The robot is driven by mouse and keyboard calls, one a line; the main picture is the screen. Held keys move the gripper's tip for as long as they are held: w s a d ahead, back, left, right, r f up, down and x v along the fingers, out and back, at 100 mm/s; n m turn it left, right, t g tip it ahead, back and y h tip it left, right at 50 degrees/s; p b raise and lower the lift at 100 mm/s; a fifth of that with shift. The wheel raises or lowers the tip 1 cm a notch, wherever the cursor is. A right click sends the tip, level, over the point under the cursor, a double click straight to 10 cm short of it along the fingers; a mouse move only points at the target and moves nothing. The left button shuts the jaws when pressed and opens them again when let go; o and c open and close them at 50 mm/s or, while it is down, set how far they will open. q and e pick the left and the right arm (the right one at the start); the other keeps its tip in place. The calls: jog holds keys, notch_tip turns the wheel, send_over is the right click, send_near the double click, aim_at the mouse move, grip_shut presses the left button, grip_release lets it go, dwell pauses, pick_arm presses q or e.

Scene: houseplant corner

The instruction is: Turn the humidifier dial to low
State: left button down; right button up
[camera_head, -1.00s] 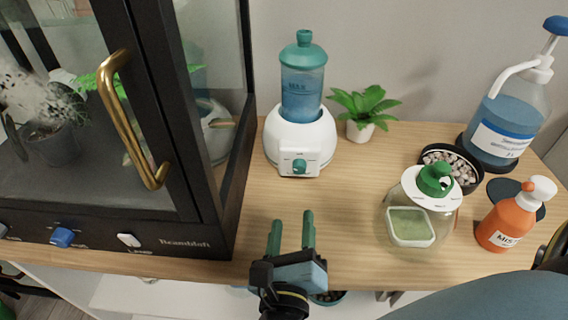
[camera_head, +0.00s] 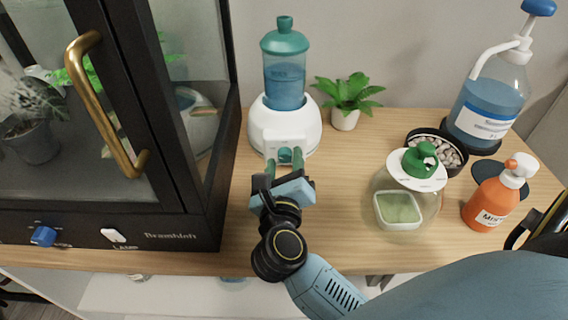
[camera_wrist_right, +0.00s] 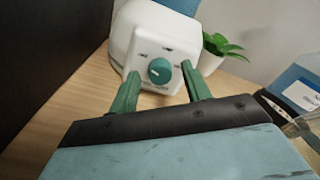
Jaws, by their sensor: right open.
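The humidifier (camera_head: 283,128) has a white base and a blue water tank with a green cap, and stands upright at the back of the wooden table. Its green dial (camera_wrist_right: 160,70) sits on the white front panel, with small labels around it and a pale pointer mark. My right gripper (camera_head: 284,163) is open, its green fingers pointing at the panel. In the right wrist view the fingertips (camera_wrist_right: 160,78) lie on either side of the dial, with gaps to it. I cannot tell whether they touch the panel. My left gripper is not in view.
A dark glass cabinet (camera_head: 175,228) with a brass handle (camera_head: 106,105) stands close on the left. A small potted plant (camera_head: 346,98) is right of the humidifier. A glass jar (camera_head: 398,200), an orange spray bottle (camera_head: 490,195) and a blue pump bottle (camera_head: 490,110) stand further right.

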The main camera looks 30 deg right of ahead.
jog(key=c, duration=1)
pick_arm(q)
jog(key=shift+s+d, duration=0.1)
